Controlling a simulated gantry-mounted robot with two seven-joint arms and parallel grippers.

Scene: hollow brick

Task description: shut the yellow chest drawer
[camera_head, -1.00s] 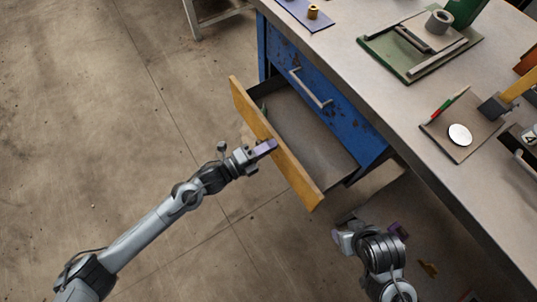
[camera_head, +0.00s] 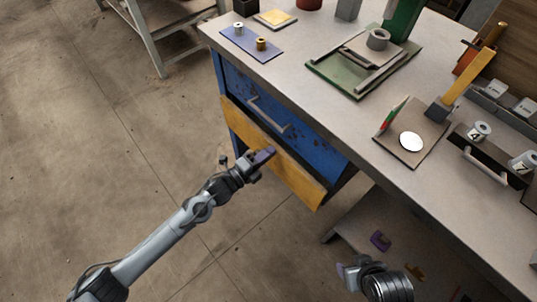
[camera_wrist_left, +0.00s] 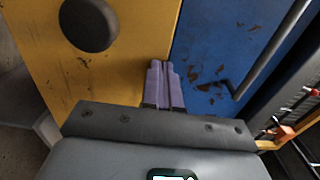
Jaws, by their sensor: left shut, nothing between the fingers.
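The yellow drawer front (camera_head: 285,165) sits below a blue drawer (camera_head: 295,125) in the chest under the workbench. A dark round knob (camera_wrist_left: 90,24) shows on the yellow front. My right gripper (camera_head: 347,274) is low in the picture, and its fingers are unclear.
The bench top (camera_head: 345,115) carries a green fixture (camera_head: 350,85), a small board with a white disc (camera_head: 411,142) and a purple mat (camera_head: 252,45). A lower shelf (camera_head: 385,215) with small parts lies near my right arm. The floor at left is clear.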

